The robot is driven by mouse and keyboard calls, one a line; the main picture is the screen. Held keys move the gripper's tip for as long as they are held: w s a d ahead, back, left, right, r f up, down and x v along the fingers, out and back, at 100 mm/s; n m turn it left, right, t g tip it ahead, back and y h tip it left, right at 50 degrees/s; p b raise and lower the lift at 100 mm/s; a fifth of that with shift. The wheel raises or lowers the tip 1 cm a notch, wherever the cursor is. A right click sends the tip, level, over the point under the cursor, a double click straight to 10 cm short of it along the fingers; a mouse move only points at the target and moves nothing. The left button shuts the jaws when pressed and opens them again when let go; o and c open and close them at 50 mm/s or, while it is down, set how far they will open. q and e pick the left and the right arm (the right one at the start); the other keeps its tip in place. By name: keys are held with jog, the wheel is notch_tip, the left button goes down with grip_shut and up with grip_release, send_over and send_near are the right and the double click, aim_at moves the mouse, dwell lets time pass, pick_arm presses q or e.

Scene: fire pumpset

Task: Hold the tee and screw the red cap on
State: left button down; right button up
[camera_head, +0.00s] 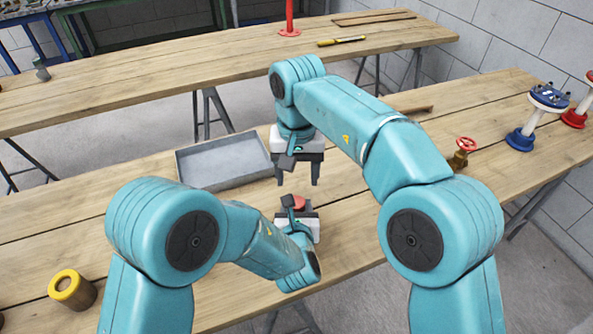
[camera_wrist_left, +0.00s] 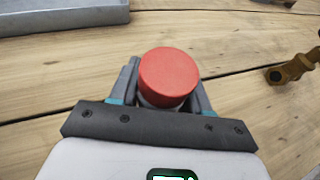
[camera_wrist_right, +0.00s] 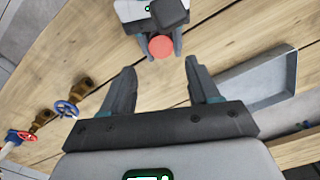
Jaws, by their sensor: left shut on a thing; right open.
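The red cap (camera_wrist_left: 168,76) sits on top of the piece between my left gripper's fingers; it also shows in the head view (camera_head: 298,202) and the right wrist view (camera_wrist_right: 161,46). The tee under the cap is mostly hidden; only a pale edge (camera_wrist_left: 158,101) shows below the cap in the left wrist view. My left gripper (camera_wrist_left: 165,92) is shut on the tee, low over the table. My right gripper (camera_head: 298,183) is open and empty, pointing down just above and behind the cap, apart from it. Its spread fingers also show in the right wrist view (camera_wrist_right: 163,88).
A grey tray (camera_head: 222,160) lies empty on the table, left of my right gripper. A brass valve with a red handwheel (camera_head: 462,153) stands to the right, with blue and red flanged pieces (camera_head: 535,115) farther right. A yellow-topped brown cylinder (camera_head: 72,290) stands at front left.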

aim_at(297, 201)
dwell(0.3)
jog(key=shift+f, duration=4)
jog(key=c, duration=1.1)
jog(key=o, duration=1.2)
jog(key=shift+r, duration=2.3)
